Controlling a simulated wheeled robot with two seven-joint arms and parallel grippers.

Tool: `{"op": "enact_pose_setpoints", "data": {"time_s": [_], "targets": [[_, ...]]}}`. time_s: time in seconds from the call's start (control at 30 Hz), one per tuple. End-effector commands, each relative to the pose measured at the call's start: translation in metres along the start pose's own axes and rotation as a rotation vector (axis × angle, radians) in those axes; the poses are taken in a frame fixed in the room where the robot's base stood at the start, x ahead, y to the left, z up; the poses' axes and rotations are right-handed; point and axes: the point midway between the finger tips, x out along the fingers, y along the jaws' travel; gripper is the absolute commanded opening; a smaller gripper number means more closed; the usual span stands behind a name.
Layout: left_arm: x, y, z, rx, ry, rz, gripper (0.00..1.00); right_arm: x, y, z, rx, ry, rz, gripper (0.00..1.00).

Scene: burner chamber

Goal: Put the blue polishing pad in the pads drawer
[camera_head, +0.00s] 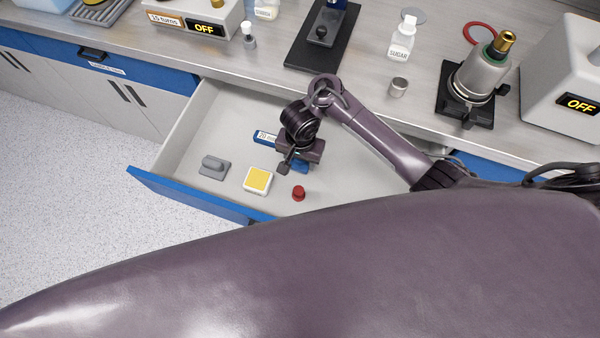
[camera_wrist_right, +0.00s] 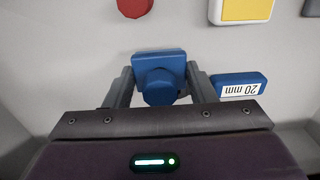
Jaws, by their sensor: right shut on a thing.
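The blue polishing pad (camera_wrist_right: 160,85) is between the fingers of my right gripper (camera_wrist_right: 158,86) in the right wrist view, a square block with a round knob. In the head view my right gripper (camera_head: 290,163) is low inside the open drawer (camera_head: 223,108), and only a bit of blue shows beneath it. I cannot tell whether the pad touches the drawer floor. My right gripper is shut on the pad. My left gripper is not in view.
The drawer also holds a grey block with a handle (camera_head: 213,167), a yellow-topped white block (camera_head: 257,181), a red knob-like piece (camera_head: 298,193) and a blue block labelled 20 mm (camera_wrist_right: 240,86). Bottles and devices stand on the counter (camera_head: 270,75) behind. The drawer's left back corner is bare.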

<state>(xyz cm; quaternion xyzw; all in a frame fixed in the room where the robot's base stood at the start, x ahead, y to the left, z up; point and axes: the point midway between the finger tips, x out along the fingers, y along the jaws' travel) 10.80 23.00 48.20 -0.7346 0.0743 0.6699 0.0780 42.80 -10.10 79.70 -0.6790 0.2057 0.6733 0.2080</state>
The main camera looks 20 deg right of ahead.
Motion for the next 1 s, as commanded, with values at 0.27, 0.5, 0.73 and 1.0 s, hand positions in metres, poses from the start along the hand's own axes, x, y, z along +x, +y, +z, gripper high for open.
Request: {"op": "enact_pose_setpoints", "data": {"time_s": [0.27,0.5,0.73,1.0], "targets": [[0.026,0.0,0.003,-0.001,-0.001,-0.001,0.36,0.035,0.001,0.0,0.001,0.001,0.001,0.32],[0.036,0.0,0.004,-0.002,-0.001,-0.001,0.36,0.056,0.0,0.0,-0.001,0.0,0.0,0.32],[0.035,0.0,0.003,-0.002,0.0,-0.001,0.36,0.055,0.001,0.001,0.0,-0.001,0.0,0.56],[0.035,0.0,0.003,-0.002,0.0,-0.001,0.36,0.055,0.0,0.001,0.0,0.0,0.0,0.72]]}}
